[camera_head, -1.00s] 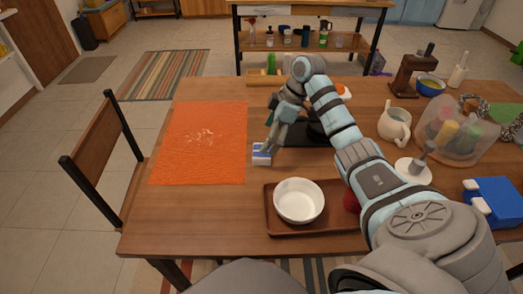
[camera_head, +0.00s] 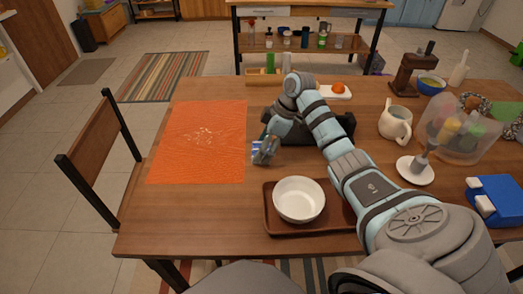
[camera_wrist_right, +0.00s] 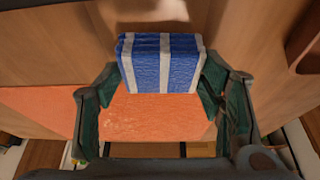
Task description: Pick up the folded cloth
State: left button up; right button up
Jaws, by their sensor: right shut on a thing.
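The folded cloth (camera_wrist_right: 162,62) is blue with white stripes, and in the right wrist view it sits between the two fingers of my right gripper (camera_wrist_right: 165,100). The gripper is shut on it. In the head view, only a small blue and white part of the cloth (camera_head: 256,147) shows beside my right gripper (camera_head: 265,152), near the right edge of the orange mat; the rest is hidden by the fingers. I cannot tell whether the cloth touches the table. My left gripper is not in view.
An orange mat (camera_head: 175,163) lies left of the gripper. A brown tray (camera_head: 280,228) with a white bowl (camera_head: 299,198) stands in front. A black object (camera_head: 342,121) is partly behind my right arm. A cream pitcher (camera_head: 394,121) stands to the right. Bare table lies left of the tray.

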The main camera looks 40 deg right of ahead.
notch_tip(320, 180, up, 20)
jog(key=p, duration=1.1)
